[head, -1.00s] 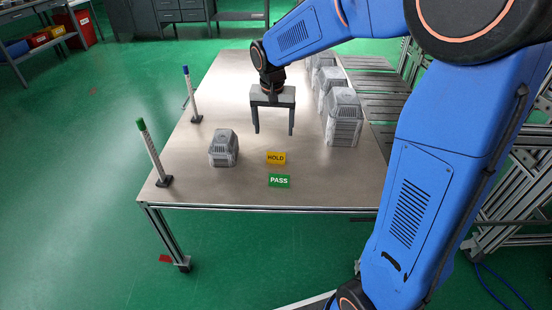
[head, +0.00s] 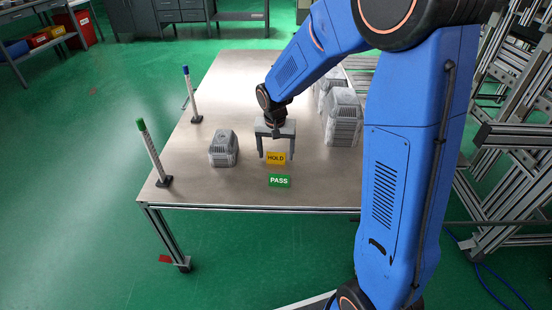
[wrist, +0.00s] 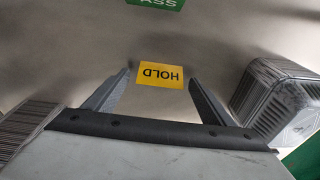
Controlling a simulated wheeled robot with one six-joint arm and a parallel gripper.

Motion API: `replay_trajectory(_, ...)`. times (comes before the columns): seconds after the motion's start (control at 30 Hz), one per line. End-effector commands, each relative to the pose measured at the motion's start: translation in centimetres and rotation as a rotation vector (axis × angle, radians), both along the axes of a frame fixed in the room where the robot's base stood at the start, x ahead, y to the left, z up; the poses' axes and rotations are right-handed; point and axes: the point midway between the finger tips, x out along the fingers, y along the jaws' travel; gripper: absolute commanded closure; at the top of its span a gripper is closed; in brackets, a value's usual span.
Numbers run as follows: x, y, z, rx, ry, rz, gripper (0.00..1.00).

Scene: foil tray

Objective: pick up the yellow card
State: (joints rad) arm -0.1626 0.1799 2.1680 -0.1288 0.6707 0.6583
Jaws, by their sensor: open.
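The yellow card (head: 276,158), marked HOLD, lies on the metal table (head: 230,186) just behind the green PASS card (head: 279,181). My gripper (head: 276,160) is open and empty, its fingers pointing down close around the card in the head view. In the wrist view the yellow card (wrist: 160,76) appears upside down, in line with the gap between the two fingertips and a little beyond them. The exact height of the fingertips above the table is hard to tell. The green card shows only partly at the top of the wrist view (wrist: 155,2).
A grey ribbed casting (head: 223,149) stands left of my gripper. Stacked castings (head: 342,118) stand to the right. A green-topped post (head: 153,152) and a blue-topped post (head: 191,95) line the table's left side. The table's front area is clear beside the cards.

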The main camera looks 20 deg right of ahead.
Motion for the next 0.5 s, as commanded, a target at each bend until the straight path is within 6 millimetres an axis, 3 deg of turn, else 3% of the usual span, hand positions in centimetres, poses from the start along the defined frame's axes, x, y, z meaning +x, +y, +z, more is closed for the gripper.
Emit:
replay_trajectory(0.33,0.12,-0.04,-0.76,0.001,0.000,0.000,0.23)
replay_trajectory(0.5,0.11,-0.04,-0.75,0.000,0.000,0.000,0.64)
